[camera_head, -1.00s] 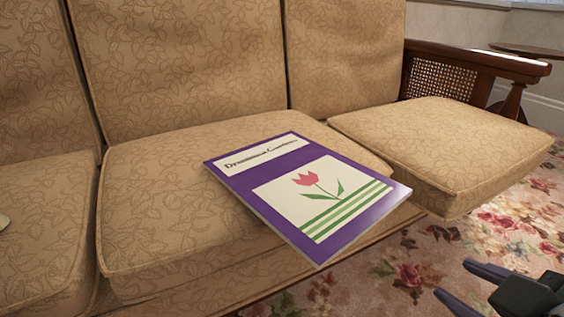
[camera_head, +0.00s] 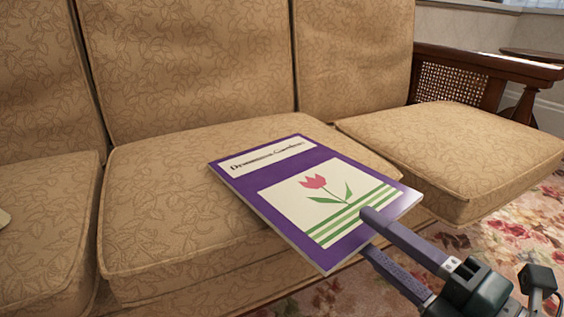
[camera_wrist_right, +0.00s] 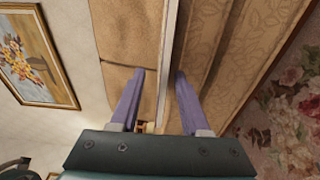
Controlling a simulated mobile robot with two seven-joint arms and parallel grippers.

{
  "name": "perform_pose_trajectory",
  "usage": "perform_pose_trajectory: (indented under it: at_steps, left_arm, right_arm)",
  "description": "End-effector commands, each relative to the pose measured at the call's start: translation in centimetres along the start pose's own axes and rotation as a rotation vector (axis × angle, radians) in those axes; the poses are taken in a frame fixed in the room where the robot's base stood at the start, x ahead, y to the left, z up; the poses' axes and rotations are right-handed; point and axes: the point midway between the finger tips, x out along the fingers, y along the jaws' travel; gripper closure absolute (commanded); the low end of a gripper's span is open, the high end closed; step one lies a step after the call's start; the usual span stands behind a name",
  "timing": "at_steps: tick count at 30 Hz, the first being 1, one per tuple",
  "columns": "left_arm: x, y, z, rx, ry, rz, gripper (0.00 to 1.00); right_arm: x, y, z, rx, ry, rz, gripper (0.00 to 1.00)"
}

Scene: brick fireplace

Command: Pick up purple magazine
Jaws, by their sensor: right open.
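The purple magazine (camera_head: 248,196) lies on the middle seat cushion of the sofa. Its cover has a red tulip, green stripes and a white title band. Its near right corner juts out past the cushion's front edge. My right gripper (camera_head: 368,232) is open at that overhanging edge, one finger above the cover and one below it. In the right wrist view the magazine shows edge-on as a thin pale strip (camera_wrist_right: 170,60) between the two open fingers (camera_wrist_right: 160,78). I cannot tell whether either finger touches it. My left gripper is not in view.
The tan patterned sofa (camera_head: 190,70) has a wooden arm with a cane panel (camera_head: 447,82) at the right. A floral carpet (camera_head: 525,225) lies in front. A framed picture (camera_wrist_right: 35,50) hangs on the wall.

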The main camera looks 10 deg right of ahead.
Motion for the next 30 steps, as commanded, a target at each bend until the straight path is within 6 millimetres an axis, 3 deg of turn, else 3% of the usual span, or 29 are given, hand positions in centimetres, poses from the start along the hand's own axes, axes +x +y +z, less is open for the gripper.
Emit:
perform_pose_trajectory:
  at_steps: [15, 23, 30]
  left_arm:
    - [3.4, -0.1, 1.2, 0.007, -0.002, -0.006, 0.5]
    - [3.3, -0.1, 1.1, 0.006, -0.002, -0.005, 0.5]
    - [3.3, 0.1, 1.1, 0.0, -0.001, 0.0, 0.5]
  right_arm:
    - [6.5, -0.7, -0.3, 0.003, -0.002, 0.002, 0.54]
    - [6.9, -0.5, -0.3, 0.004, -0.003, -0.001, 0.54]
    - [6.9, -0.5, -0.3, 0.004, -0.003, 0.0, 0.77]
